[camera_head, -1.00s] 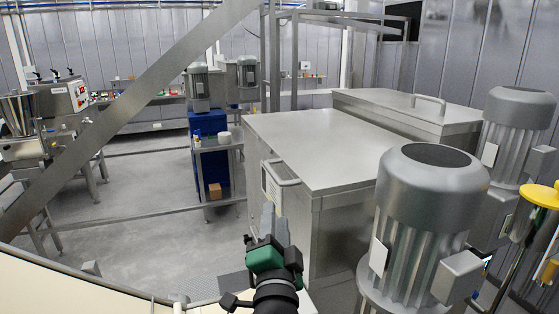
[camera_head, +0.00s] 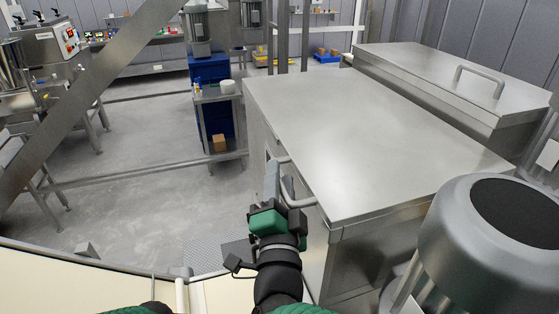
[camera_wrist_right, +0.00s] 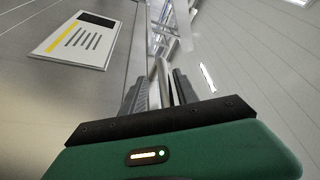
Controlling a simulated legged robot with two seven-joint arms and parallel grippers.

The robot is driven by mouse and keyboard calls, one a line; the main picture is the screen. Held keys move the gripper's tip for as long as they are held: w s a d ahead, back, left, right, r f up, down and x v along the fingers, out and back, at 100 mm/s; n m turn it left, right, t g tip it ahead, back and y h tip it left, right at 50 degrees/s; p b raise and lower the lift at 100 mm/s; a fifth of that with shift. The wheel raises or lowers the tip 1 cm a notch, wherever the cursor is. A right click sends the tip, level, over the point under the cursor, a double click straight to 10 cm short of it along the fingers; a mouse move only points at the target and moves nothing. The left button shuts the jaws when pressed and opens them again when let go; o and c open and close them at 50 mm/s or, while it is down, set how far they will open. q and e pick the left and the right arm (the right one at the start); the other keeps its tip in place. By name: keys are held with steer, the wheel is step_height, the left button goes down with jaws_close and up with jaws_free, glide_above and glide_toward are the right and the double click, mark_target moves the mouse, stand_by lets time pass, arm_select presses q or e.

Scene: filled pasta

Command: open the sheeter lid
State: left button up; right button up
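The sheeter lid (camera_head: 370,140) is a large flat steel cover, lying closed on the sheeter's box. Its bent bar handle (camera_head: 298,203) is on the lid's left side. My right gripper (camera_head: 279,182) is at this handle, with its fingers pointing up. In the right wrist view the two fingers (camera_wrist_right: 160,92) stand apart, and the steel handle bar (camera_wrist_right: 162,72) shows between them. I cannot tell whether either finger touches the bar. My left gripper is out of view.
A grey motor (camera_head: 490,240) stands close at the right front. A second steel cover with a handle (camera_head: 480,80) lies behind the lid. A small cart (camera_head: 218,95) stands to the left. A label plate (camera_wrist_right: 85,38) shows on the steel side. The floor left of the sheeter is clear.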

steer(key=shift+w+a, duration=0.1)
steer(key=shift+w, duration=0.1)
steer(key=shift+s+a, duration=0.1)
steer(key=shift+a, duration=0.05)
steer(key=shift+s+a+r, duration=0.1)
steer(key=shift+s, duration=0.2)
steer(key=shift+c, duration=0.2)
steer(key=shift+s+r, duration=0.15)
steer(key=shift+s, duration=0.2)
steer(key=shift+c, duration=1.2)
steer(key=shift+s, duration=0.15)
steer(key=shift+c, duration=2.4)
steer(key=shift+w+d, duration=0.25)
jaws_close()
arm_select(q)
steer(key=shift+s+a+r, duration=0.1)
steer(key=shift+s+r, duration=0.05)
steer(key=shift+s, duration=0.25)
arm_select(e)
steer(key=shift+r, duration=0.15)
